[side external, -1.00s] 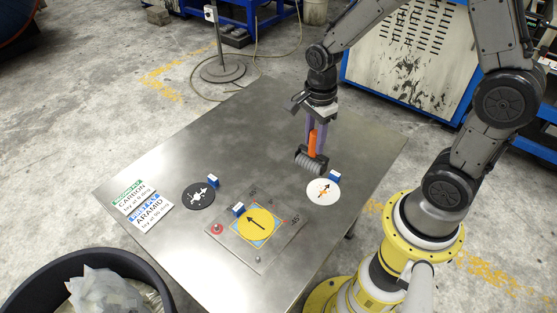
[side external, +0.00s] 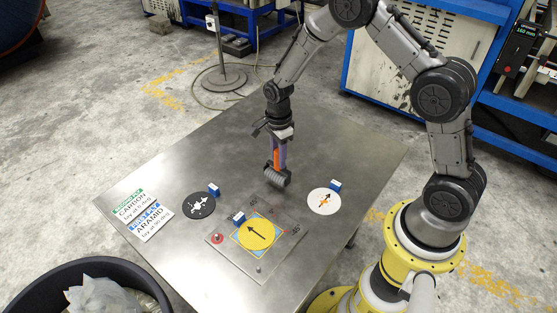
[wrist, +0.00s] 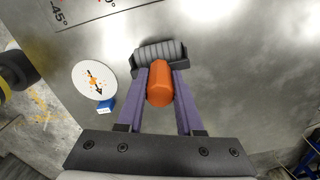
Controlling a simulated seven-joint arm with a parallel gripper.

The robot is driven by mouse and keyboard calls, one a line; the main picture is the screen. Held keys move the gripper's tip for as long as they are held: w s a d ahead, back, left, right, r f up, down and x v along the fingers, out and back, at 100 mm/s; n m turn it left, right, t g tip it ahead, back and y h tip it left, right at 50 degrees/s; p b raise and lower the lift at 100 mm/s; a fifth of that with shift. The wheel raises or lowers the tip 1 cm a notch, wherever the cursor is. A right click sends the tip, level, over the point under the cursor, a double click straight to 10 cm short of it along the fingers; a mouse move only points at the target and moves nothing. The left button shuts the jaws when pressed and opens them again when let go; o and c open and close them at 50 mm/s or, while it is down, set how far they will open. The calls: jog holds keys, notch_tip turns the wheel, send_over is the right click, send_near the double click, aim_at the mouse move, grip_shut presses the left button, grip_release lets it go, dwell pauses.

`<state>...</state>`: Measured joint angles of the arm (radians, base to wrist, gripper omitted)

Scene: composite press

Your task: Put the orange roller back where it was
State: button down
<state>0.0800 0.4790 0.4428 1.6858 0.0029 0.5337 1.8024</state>
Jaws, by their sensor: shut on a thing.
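The orange roller (side external: 277,160) has an orange handle and a grey ribbed drum (side external: 277,177). My gripper (side external: 278,152) is shut on its handle, with the drum hanging below the fingers. In the wrist view the purple fingers of my gripper (wrist: 160,92) lie on both sides of the orange handle (wrist: 160,84), and the grey drum (wrist: 160,54) shows beyond the fingertips. The roller is over the bare metal table (side external: 325,140), behind the square plate. I cannot tell whether the drum touches the table.
A square plate (side external: 285,238) holds a yellow disc (side external: 257,234) with an arrow. A black disc (side external: 198,206) lies left and a white disc (side external: 325,201) right, each beside a small blue-white block. Two label cards (side external: 140,214) lie at the left edge. The table's back is clear.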

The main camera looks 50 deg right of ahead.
jog(key=shift+f, duration=0.8)
jog(key=shift+f, duration=0.15)
jog(key=c, duration=0.6)
grip_release()
jog(key=shift+o, duration=0.2)
